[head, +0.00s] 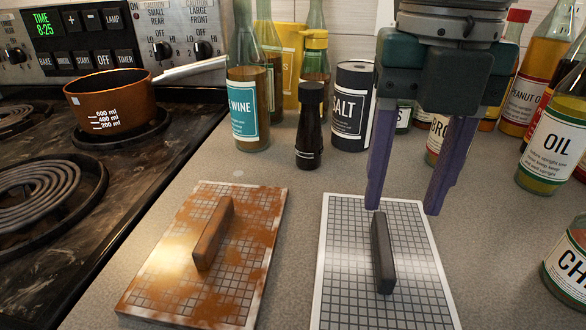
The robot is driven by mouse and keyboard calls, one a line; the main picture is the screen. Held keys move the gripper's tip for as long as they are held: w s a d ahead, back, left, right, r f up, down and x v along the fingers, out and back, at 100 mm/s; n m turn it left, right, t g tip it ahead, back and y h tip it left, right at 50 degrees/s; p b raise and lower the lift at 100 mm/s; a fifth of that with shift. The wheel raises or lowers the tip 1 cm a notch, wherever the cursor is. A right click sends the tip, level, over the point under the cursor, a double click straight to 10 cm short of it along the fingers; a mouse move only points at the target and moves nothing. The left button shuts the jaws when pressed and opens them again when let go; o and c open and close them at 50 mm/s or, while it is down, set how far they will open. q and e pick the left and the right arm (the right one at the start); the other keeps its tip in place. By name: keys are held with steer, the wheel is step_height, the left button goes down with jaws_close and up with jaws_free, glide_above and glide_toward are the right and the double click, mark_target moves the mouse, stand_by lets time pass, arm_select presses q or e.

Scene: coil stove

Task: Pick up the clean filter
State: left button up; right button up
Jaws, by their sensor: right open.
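The clean filter (345,270) is a white-framed panel with a grey grid and a dark upright handle (382,252). It lies flat on the counter at the lower middle right. Beside it on the left lies a similar filter (170,270) stained brown and orange, with a brown handle. My right gripper (404,208) points down with its two purple fingers apart and empty. Its fingertips appear at the far edge of the clean filter, on either side of the handle's line; whether they touch the panel I cannot tell. My left gripper is out of view.
A coil stove with an orange pot (112,102) is on the left. A wine bottle (248,100), a dark pepper mill (310,128) and a salt can (352,105) stand behind the filters. An oil bottle (550,150) and several other bottles stand at right. A narrow counter strip separates the filters.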

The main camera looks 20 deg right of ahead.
mark_target(384, 241)
steer(key=f, duration=0.5)
steer(key=shift+a+f, duration=0.35)
steer(key=shift+f, duration=0.05)
jaws_close()
